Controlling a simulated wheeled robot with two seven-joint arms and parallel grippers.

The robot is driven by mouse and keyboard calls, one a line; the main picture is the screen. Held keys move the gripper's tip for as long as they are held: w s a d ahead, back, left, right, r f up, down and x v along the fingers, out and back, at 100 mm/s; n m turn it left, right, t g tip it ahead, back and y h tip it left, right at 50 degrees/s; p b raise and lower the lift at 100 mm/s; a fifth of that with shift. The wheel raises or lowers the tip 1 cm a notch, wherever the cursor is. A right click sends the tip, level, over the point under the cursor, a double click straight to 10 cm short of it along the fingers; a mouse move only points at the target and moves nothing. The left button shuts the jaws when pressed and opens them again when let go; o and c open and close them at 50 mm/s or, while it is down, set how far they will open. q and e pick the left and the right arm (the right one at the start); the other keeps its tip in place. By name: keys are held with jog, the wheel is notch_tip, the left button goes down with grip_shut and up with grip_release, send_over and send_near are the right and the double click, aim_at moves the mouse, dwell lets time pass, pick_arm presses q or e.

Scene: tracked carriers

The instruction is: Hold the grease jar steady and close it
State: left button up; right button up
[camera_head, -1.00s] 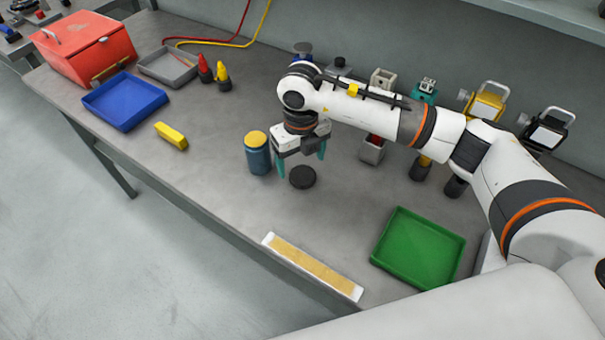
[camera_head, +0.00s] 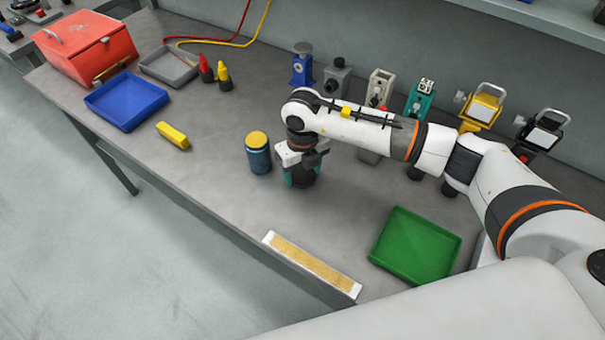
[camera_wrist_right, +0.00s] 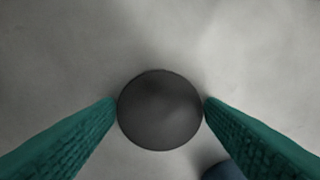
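The grease jar (camera_head: 258,155) is a blue cylinder with a yellow top face, standing upright on the bench. A corner of blue, likely the jar, shows at the bottom of the right wrist view (camera_wrist_right: 222,170). The round black lid (camera_wrist_right: 160,110) is at bench level to the right of the jar. My right gripper (camera_head: 303,178) points down over it, its teal fingers at opposite sides of the lid with no gap seen in the wrist view. Nothing holds the jar. My left gripper is not in view.
A green tray (camera_head: 401,272) and a white-edged tan strip (camera_head: 312,264) lie toward the front. A yellow block (camera_head: 172,136), blue tray (camera_head: 102,111) and red toolbox (camera_head: 85,52) are left. Several devices line the back.

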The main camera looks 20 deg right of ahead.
aim_at(302, 175)
jog(key=c, duration=0.6)
jog(key=shift+r, duration=0.1)
pick_arm(q)
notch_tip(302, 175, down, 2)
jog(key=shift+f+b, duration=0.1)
jog(key=shift+b, duration=0.95)
pick_arm(e)
notch_tip(302, 175, up, 10)
jog(key=shift+f, duration=0.1)
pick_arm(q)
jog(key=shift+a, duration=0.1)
